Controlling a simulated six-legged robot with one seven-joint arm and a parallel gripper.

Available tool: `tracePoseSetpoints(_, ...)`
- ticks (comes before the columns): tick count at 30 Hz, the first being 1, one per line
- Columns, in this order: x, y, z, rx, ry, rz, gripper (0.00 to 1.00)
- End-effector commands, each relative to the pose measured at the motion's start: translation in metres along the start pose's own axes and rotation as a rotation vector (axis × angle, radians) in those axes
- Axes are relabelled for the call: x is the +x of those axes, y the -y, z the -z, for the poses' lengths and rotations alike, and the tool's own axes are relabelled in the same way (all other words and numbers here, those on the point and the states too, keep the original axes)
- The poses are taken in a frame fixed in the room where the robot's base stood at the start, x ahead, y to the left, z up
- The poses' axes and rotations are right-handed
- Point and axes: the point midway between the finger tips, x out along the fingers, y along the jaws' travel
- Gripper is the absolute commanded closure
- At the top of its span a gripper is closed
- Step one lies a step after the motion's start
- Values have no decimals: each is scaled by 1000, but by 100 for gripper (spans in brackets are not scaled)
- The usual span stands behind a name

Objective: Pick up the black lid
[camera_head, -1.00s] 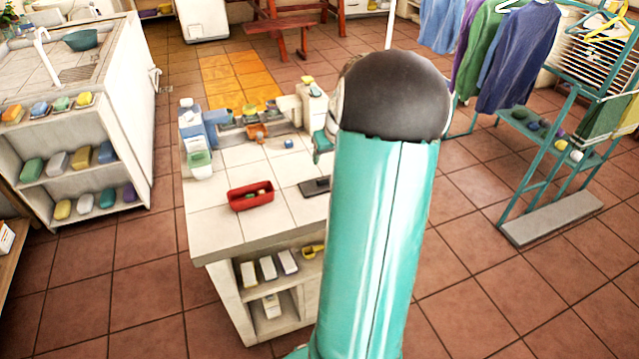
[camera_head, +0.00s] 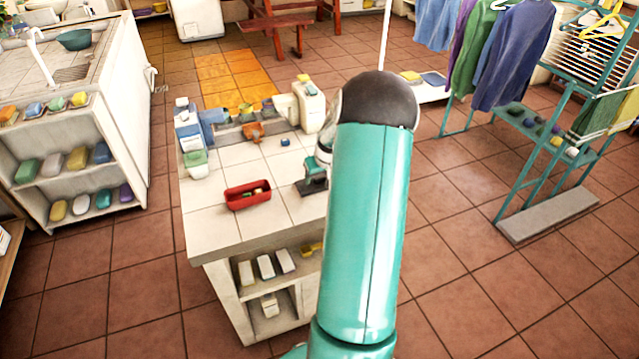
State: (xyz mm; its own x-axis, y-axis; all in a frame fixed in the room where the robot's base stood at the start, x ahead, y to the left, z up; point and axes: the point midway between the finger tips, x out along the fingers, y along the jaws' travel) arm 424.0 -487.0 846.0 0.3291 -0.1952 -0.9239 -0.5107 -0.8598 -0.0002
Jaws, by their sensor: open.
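The black lid (camera_head: 309,188) lies on the white tiled counter (camera_head: 225,222), near its right side and to the right of a red tray. It is a small dark flat piece, and part of it is hidden by my gripper and arm. My gripper (camera_head: 314,178) is low over the lid, at the end of my teal arm. It is open. The fingers are small and dark against the lid, so I cannot tell whether they touch it or stand around it.
The red tray (camera_head: 247,194) holds small items. A small blue piece (camera_head: 285,142) lies behind it. The counter's front left is clear.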

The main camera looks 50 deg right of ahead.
Motion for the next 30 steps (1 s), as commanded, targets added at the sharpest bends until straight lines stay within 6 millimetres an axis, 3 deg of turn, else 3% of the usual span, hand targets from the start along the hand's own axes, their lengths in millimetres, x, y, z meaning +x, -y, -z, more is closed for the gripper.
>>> tracePoseSetpoints(5, 0, 0, 0, 0, 0, 0, 38)
tracePoseSetpoints(12, 0, 0, 0, 0, 0, 0, 85)
tracePoseSetpoints(23, -3, 0, 2, 0, -1, -1, 86)
tracePoseSetpoints(30, -26, -1, 11, -1, -4, -2, 86)
